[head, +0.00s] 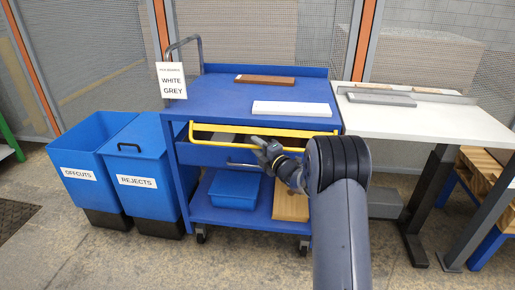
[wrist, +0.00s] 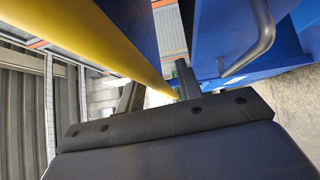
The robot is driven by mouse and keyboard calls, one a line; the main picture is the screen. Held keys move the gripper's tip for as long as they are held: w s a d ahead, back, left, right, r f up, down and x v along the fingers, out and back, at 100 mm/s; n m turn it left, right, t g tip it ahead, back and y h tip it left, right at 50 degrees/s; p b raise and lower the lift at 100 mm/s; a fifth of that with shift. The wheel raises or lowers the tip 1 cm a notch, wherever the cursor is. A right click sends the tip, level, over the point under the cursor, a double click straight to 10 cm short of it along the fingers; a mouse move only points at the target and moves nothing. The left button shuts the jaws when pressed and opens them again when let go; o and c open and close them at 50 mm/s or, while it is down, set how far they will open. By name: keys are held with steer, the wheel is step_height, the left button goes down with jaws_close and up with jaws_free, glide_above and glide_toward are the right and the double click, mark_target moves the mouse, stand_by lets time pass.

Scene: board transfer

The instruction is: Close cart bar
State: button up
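The blue cart (head: 215,97) stands in front of me. A yellow bar (head: 225,126) runs across its front below the top deck, with a second yellow run lower and nearer to me. The bar also crosses the wrist view (wrist: 105,42) diagonally from the upper left, ending near the fingers. My gripper (head: 258,146) is at the right part of the lower yellow run. My arm hides the bar's right end.
A brown board (head: 265,80) and a white board (head: 291,108) lie on the cart top. A silver handle (head: 243,164) is below the bar. Blue bins (head: 145,167) stand at left, a white table (head: 430,122) at right. Open floor lies in front.

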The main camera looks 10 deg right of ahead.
jaws_close()
stand_by(0.4)
